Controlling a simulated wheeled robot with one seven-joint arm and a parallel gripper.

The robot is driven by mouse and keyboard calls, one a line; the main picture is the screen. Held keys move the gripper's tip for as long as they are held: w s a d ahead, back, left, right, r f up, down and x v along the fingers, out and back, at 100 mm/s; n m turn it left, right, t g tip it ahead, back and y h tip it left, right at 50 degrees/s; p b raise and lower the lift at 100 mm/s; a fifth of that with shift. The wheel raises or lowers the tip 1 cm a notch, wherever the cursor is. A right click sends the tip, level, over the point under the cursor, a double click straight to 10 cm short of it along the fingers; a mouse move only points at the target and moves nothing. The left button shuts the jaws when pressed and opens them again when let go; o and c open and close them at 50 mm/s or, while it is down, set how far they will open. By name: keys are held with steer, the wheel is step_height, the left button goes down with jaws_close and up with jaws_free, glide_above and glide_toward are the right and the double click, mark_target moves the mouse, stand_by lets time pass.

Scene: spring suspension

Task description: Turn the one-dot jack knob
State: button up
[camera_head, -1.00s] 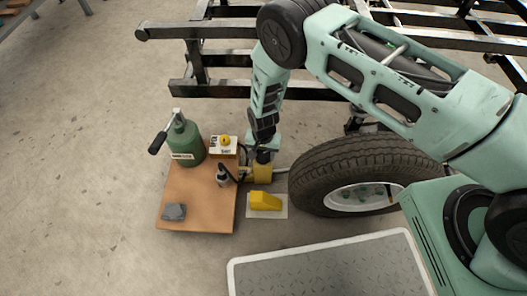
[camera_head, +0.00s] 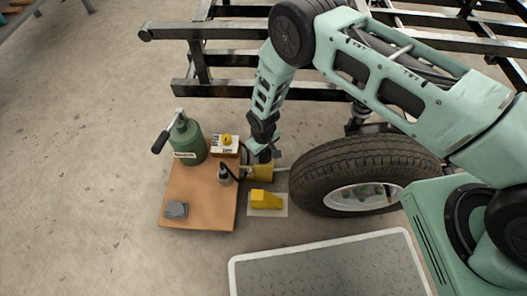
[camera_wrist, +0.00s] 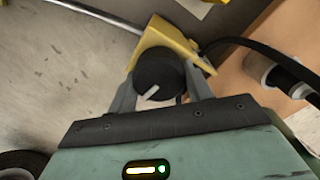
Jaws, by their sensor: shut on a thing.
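A black round jack knob (camera_wrist: 158,73) with a pale pointer mark sits on a yellow housing (camera_wrist: 160,35) in the wrist view. My gripper (camera_wrist: 160,88) has one finger on each side of the knob and is shut on it. No dots can be made out on the knob or housing. In the head view the yellow housing (camera_head: 264,173) stands between the wooden board and the tyre. My gripper (camera_head: 262,156) reaches down to it from above and hides the knob there.
A wooden board (camera_head: 198,200) holds a green bottle jack (camera_head: 187,142), a box with a yellow knob (camera_head: 227,140), a small dark cylinder (camera_head: 225,174) and a grey block (camera_head: 176,210). A yellow wedge (camera_head: 265,199) lies in front. The tyre (camera_head: 340,155) is close on the right.

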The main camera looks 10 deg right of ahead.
steer(key=shift+n, duration=1.5)
steer(key=o, duration=1)
step_height(320, 180, up, 17)
steer(key=p, duration=0.6)
steer(key=shift+r, duration=0.2)
